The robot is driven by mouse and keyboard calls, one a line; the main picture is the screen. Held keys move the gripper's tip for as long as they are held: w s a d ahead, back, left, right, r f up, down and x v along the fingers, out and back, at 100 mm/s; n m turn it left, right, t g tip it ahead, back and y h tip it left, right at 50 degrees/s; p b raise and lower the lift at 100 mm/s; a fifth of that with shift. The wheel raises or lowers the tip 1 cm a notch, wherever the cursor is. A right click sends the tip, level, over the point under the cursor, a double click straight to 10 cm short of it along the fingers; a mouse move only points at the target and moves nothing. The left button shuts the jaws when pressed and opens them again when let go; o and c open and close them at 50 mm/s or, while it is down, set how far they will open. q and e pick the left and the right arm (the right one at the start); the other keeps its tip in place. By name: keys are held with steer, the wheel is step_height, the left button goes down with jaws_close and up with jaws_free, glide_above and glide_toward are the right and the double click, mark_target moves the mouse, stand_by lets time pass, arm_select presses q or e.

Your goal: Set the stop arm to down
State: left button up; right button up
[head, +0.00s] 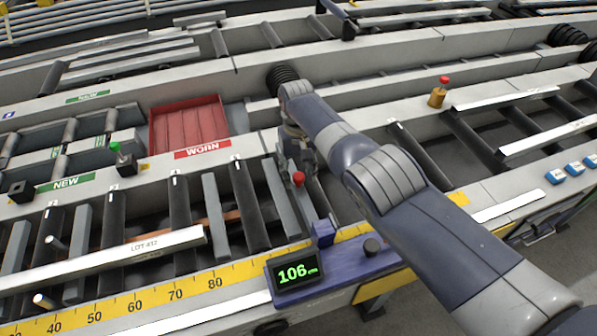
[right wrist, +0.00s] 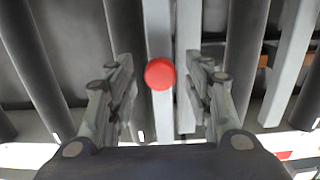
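A red round knob (head: 298,179), which looks like the end of the stop arm, sits over the rollers behind the display block. In the right wrist view the red knob (right wrist: 159,74) lies between my two fingers, with a gap on each side and a pale bar behind it. My right gripper (head: 297,158) is open, pointing down at the knob and partly hidden by my own forearm. It also shows in the right wrist view (right wrist: 160,88). The arm's lower part and pivot are hidden, so its angle is hard to tell. My left gripper is not in view.
A display (head: 297,272) reading 106 stands on a purple block by the yellow scale (head: 150,297). A red tray (head: 188,124) marked WORN and a green-knobbed lever (head: 115,148) lie left. A labelled bar (head: 130,250) lies across the rollers. A red-topped amber piece (head: 438,93) stands right.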

step_height(320, 180, up, 12)
steer(key=shift+w, duration=0.3)
stand_by(0.4)
steer(key=shift+s+a+f, duration=0.1)
steer(key=shift+f, duration=0.05)
